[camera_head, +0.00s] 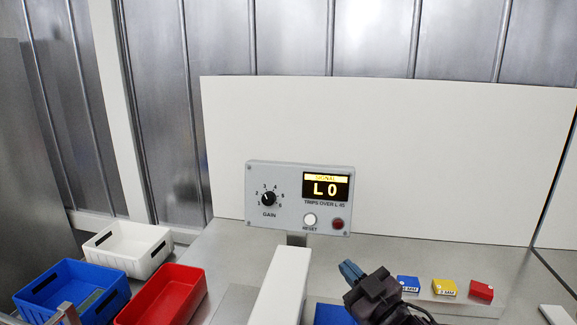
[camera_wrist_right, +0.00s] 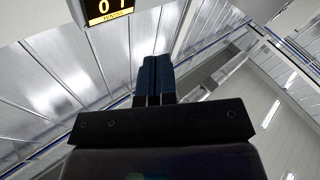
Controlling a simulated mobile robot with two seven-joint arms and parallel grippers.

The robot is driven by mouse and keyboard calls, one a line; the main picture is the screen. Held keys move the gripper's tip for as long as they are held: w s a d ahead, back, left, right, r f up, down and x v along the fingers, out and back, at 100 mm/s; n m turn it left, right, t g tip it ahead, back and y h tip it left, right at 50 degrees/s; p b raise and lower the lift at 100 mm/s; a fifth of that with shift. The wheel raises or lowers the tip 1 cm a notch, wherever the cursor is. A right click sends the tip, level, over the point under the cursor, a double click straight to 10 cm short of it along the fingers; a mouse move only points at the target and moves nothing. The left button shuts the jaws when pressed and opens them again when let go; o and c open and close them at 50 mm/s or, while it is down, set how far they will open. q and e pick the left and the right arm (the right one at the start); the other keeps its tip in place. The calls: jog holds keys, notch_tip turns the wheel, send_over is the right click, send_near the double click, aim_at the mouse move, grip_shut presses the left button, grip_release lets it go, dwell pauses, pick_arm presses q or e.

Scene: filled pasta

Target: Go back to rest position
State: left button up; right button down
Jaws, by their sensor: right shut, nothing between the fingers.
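My right gripper (camera_head: 351,271) is at the lower middle of the head view, its blue fingertips pointing up and to the left. It is shut and empty, in front of the grey control box (camera_head: 256,218) and below its reset button. In the right wrist view the two dark blue fingers (camera_wrist_right: 154,82) lie side by side, touching, with nothing between them. Part of the control box's display (camera_wrist_right: 108,10) shows at the top of that view. I cannot make out my left gripper in the head view.
The box has a gain knob (camera_head: 268,199) and a display (camera_head: 326,187) reading "L 0". A white bin (camera_head: 127,262), blue bin (camera_head: 40,288) and red bin (camera_head: 160,297) stand at left. Blue (camera_head: 408,284), yellow (camera_head: 444,288) and red (camera_head: 481,291) blocks lie right of my gripper. A white panel (camera_head: 420,150) stands behind.

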jog(key=s+d+f+m+g+h+b, duration=0.1)
jog(key=s+d+f+m+h, duration=0.3)
jog(key=f, duration=0.4)
jog(key=s+d+f+m+g+h, duration=0.1)
jog(key=s+d+f+h, duration=0.2)
jog(key=d+f, duration=0.45)
jog(key=s+d+f+m+g+h+b, duration=0.1)
jog(key=s+d+f+m+g+h, duration=0.2)
jog(key=s+f, duration=1.3)
jog(key=shift+s+d+f+m+g+b, duration=0.3)
jog(key=shift+s+d+m+g, duration=0.1)
jog(key=shift+s+d+m, duration=0.25)
